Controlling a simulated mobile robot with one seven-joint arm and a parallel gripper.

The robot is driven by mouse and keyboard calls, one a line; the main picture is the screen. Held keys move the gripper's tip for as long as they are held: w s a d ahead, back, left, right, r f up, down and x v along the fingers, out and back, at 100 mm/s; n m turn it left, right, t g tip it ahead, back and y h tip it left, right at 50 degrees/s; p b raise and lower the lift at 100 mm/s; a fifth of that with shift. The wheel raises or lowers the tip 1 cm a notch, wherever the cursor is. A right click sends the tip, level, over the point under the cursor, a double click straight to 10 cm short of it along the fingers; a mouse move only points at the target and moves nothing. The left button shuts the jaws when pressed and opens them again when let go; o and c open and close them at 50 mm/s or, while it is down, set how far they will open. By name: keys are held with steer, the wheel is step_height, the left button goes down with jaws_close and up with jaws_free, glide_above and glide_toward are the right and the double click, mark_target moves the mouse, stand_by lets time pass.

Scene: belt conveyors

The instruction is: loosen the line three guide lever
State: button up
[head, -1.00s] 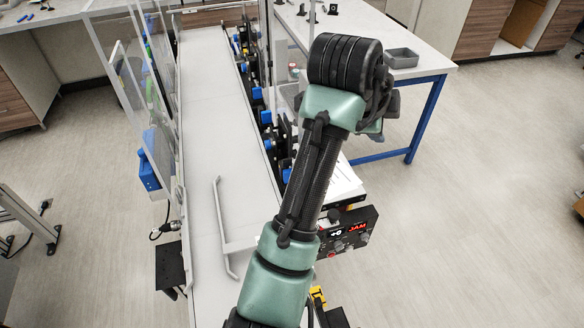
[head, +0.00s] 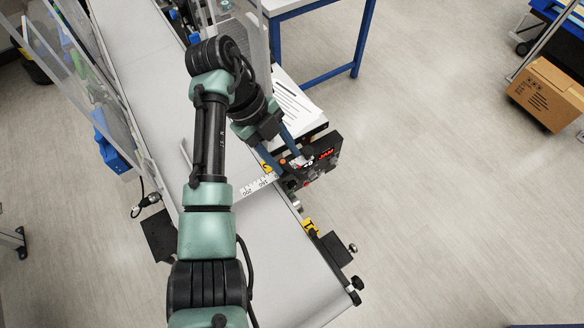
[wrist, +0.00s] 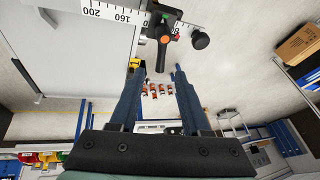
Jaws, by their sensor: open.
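The guide lever (wrist: 164,48) is a black handle with an orange hub, beside a white ruler scale (wrist: 112,12), at the top of the wrist view. My gripper (wrist: 158,72) is open and empty. Its two blue fingers point at the lever, one on either side of the handle's line, and the handle end lies near the fingertips. I cannot tell whether it is between them in depth. In the head view my gripper (head: 288,160) is over the conveyor's right edge, by the ruler (head: 258,187) and the control box.
A black control box (head: 326,153) with a red JAM display is close right of my fingers. A black knob (wrist: 201,39) sits right of the lever. The conveyor belt (head: 270,245) is clear. A cardboard box (head: 547,95) is far right, with open floor between.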

mark_target(295, 172)
steer(key=shift+p+x, duration=0.45)
steer(key=shift+x, duration=1.95)
jaws_close()
